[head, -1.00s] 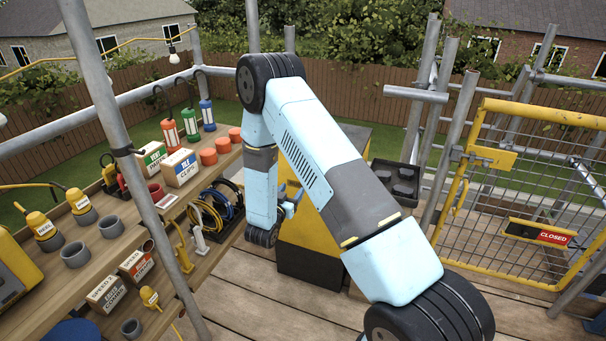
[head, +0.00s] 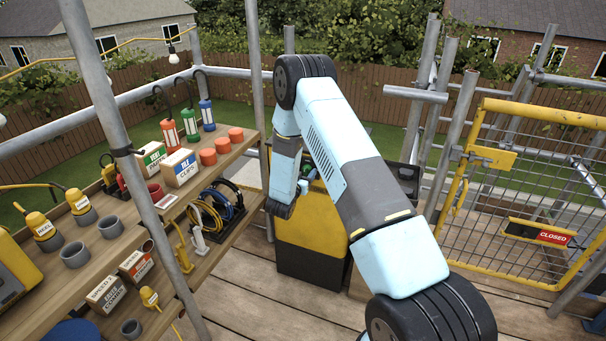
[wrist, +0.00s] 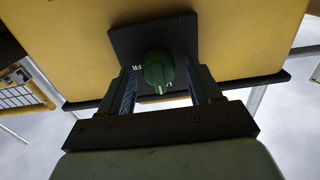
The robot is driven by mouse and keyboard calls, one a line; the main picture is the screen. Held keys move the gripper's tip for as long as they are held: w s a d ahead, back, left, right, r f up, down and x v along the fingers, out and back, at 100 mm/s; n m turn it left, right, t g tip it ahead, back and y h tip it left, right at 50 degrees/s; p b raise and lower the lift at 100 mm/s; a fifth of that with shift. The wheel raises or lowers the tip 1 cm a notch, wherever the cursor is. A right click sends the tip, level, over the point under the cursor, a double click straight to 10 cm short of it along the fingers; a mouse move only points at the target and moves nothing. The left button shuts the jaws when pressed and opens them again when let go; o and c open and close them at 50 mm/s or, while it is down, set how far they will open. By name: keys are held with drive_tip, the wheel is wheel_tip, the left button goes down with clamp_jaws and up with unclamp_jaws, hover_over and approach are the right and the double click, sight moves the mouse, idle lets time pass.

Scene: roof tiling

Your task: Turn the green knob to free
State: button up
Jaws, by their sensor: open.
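The green knob (wrist: 158,68) sits on a black plate (wrist: 130,42) on the yellow face of a box in the wrist view. A pale pointer mark on the knob faces the bottom of the picture, between the letters "FR" on the left and a partly hidden label on the right. My gripper (wrist: 162,76) is open, with one finger on each side of the knob. I cannot tell whether the fingers touch it.
A wooden shelf (head: 118,245) with lamps, boxes, pots and cable coils is on the left. A yellow mesh gate (head: 500,215) with a "CLOSED" sign (head: 553,237) is on the right. A scaffold pole (head: 130,165) rises at the left front. Bare deck boards (head: 260,310) lie in front of the box.

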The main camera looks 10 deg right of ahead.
drive_tip(key=shift+c, duration=0.3)
drive_tip(key=c, duration=0.9)
drive_tip(key=shift+a, duration=0.15)
drive_tip(key=shift+c, duration=0.3)
